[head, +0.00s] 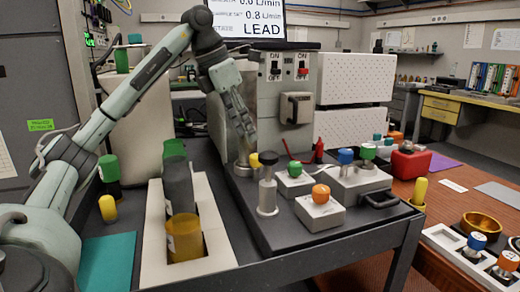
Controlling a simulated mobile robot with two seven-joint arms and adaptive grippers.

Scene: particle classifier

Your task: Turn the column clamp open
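My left gripper (246,136) comes down from the upper left, its fingers pointing down in front of the classifier's grey cabinet (275,135). The fingertips are just above or beside a metal column (242,165) that stands at the cabinet's left front. A small yellow knob (254,161) shows at the column's right side. I cannot tell which part is the clamp, or whether the fingers touch anything. The spread of the fingers is unclear. My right gripper is not in view.
A white rack (155,245) with dark and amber bottles lies to the left. A teal mat (106,262) is clear.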

